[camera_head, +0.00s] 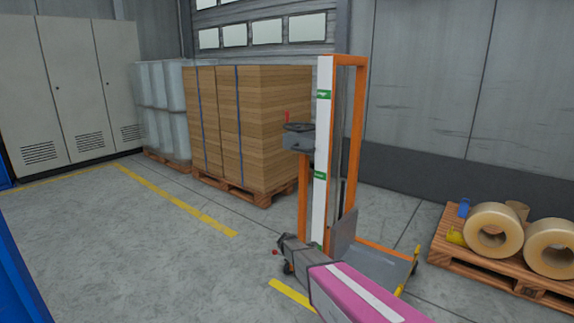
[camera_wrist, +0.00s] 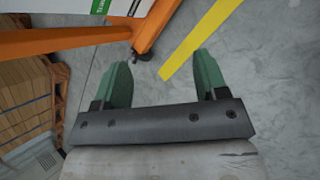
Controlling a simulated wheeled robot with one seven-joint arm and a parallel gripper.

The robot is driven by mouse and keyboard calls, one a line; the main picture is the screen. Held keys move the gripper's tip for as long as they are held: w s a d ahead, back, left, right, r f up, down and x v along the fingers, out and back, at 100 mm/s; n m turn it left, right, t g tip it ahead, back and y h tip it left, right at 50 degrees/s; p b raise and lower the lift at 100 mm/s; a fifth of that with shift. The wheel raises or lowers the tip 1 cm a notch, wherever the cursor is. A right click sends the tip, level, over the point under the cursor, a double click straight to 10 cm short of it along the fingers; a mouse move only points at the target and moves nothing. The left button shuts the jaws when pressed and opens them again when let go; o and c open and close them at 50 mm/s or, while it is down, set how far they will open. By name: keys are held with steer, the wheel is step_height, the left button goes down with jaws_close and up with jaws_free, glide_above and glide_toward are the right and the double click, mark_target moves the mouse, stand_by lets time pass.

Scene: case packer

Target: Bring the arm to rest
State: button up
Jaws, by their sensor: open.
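My gripper (camera_wrist: 163,62) shows in the wrist view with its two green fingers spread apart. Nothing is between the fingers; grey floor and part of a yellow floor line show beyond them. An orange hand stacker (camera_wrist: 150,25) stands beyond the fingers at the top of the wrist view.
The orange stacker (camera_head: 359,120) stands in the middle of the head view. Stacked cardboard (camera_head: 265,130) on a pallet is behind it. Tape rolls (camera_head: 495,230) lie on a pallet (camera_head: 480,268) at right. Grey cabinets (camera_head: 75,90) stand at left. Floor at left is clear.

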steer(key=s+d+r+m+g+y, duration=0.2)
steer(key=s+d+r+m, duration=0.2)
steer(key=s, duration=0.7)
steer(key=s+d+r+m+g+y, duration=0.1)
steer(key=s+d+r+m, duration=0.3)
steer(key=s+r+m, duration=0.3)
steer(key=s+d+r+m+g+y, duration=0.2)
steer(key=s+r+m, duration=0.3)
steer(key=s, duration=1)
steer(key=d+m, duration=0.1)
steer(key=m, duration=0.1)
steer(key=shift+s+d+r+m+g+y, duration=0.15)
steer(key=shift+s+d+m+g+y, duration=0.15)
steer(key=shift+d+m, duration=0.1)
